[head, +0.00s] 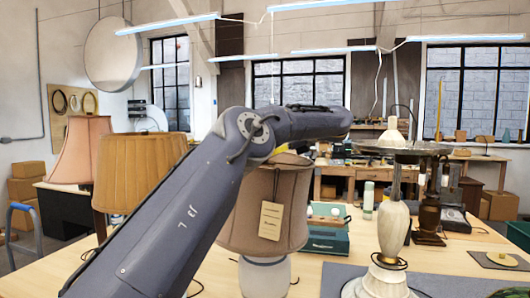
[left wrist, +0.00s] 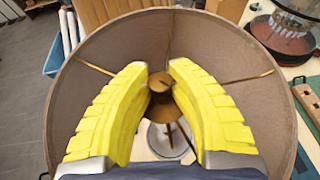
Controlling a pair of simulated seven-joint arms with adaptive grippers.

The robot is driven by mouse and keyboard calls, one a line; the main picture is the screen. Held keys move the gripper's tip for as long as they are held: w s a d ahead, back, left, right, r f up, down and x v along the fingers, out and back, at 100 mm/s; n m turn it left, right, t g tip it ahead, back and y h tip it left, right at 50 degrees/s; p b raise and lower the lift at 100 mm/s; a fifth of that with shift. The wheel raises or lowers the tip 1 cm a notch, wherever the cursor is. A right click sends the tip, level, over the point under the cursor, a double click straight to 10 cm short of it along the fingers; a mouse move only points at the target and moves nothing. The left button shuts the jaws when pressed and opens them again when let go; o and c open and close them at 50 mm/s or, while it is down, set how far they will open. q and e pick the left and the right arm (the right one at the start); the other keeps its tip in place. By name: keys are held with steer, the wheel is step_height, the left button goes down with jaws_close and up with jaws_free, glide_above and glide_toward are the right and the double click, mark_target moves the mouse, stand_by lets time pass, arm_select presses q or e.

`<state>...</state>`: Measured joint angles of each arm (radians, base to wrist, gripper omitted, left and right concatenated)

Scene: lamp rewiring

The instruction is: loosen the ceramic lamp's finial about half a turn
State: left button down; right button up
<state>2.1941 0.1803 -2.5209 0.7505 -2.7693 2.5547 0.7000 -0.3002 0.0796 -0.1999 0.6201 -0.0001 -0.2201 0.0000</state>
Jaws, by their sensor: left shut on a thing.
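The ceramic lamp has a taupe fabric shade (head: 268,205) with a paper tag (head: 271,220) and a white base (head: 264,276) below it. In the left wrist view I look down into the open top of the shade (left wrist: 262,110), with thin spokes running to the middle. The small brass finial (left wrist: 160,84) is at the centre, between the yellow fingertips of my left gripper (left wrist: 161,72), which is shut on it. In the head view my left arm hides the finial and nearly all of the gripper. My right gripper is in neither view.
Two more shaded lamps, one pink (head: 82,150) and one orange-tan (head: 135,172), stand to the left. A cream turned lamp base (head: 393,230) stands on a grey mat (head: 335,275) to the right. A green box (head: 327,240) sits behind the ceramic lamp.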

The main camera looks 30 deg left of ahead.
arm_select(q)
steer(key=shift+f+n+g, duration=0.2)
steer(key=shift+n+g, duration=0.2)
stand_by(0.5)
steer(key=c, duration=1.2)
jaws_free()
steer(key=shift+r, duration=0.1)
steer(key=shift+m+t, duration=0.8)
steer(key=shift+m+t, duration=0.6)
steer(key=shift+t, duration=0.2)
steer(key=m+t, duration=0.3)
steer(key=t, duration=0.1)
steer(key=shift+a+m+h, duration=0.1)
steer(key=shift+m+h, duration=0.2)
steer(key=shift+h, duration=0.1)
steer(key=m+t+h, duration=0.1)
steer(key=m+t, duration=0.1)
steer(key=t, duration=0.1)
steer(key=shift+s+m, duration=0.1)
steer(key=shift+m, duration=0.3)
steer(key=m+t+h, duration=0.3)
steer(key=m, duration=0.1)
steer(key=shift+t+h, duration=0.3)
steer(key=shift+h, duration=0.1)
steer(key=shift+m+t+h, duration=0.6)
steer(key=shift+m+h, duration=0.4)
steer(key=shift+m, duration=0.1)
